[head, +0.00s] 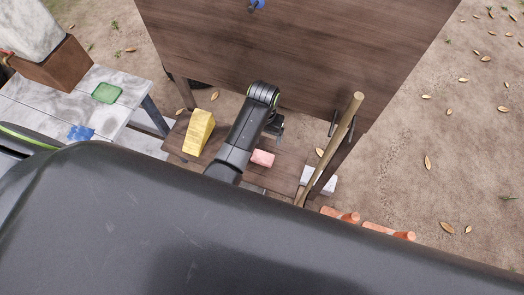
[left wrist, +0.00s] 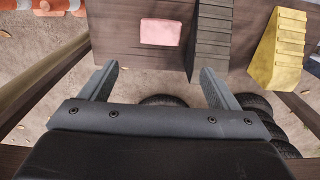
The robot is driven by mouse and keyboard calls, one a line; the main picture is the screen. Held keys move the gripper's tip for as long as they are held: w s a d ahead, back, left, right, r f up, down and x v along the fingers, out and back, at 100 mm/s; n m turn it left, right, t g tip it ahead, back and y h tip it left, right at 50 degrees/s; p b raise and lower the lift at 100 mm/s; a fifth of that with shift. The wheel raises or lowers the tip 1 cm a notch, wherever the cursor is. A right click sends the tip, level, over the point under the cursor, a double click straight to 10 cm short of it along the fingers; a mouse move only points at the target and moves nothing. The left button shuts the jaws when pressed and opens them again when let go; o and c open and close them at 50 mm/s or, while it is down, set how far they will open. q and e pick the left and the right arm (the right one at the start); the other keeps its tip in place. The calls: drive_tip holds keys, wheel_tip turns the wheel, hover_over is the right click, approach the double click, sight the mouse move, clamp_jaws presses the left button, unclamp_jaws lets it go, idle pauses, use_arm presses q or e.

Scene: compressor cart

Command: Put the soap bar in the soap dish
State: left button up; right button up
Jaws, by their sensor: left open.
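The soap bar (head: 262,158) is a small pink block lying on the low brown wooden shelf. It also shows in the left wrist view (left wrist: 163,31), beyond the fingertips and roughly in line with the gap between them. My left gripper (left wrist: 158,75) is open and empty, apart from the bar. In the head view it (head: 274,126) is partly hidden by its own arm, just behind the bar. A green, shallow dish (head: 106,92), which looks like the soap dish, sits on the pale table at the left and looks empty. My right gripper is not in view.
A yellow wedge (head: 198,132) and a dark ridged wedge (left wrist: 211,35) share the shelf (left wrist: 115,35) with the bar. A tall brown panel (head: 300,45) stands behind. A wooden pole (head: 333,145) and orange cones (head: 388,231) are at the right. A blue cloth (head: 80,132) lies near the dish.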

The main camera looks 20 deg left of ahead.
use_arm(q)
approach(262, 157)
wheel_tip(262, 157, down, 2)
drive_tip(key=shift+d+f+b, duration=0.15)
drive_tip(key=shift+b, duration=0.85)
drive_tip(key=shift+f+b, duration=0.65)
drive_tip(key=shift+b, duration=0.15)
wheel_tip(262, 157, down, 5)
drive_tip(key=b, duration=0.6)
drive_tip(key=shift+f, duration=0.1)
drive_tip(key=c, duration=0.8)
drive_tip(key=shift+o, duration=0.2)
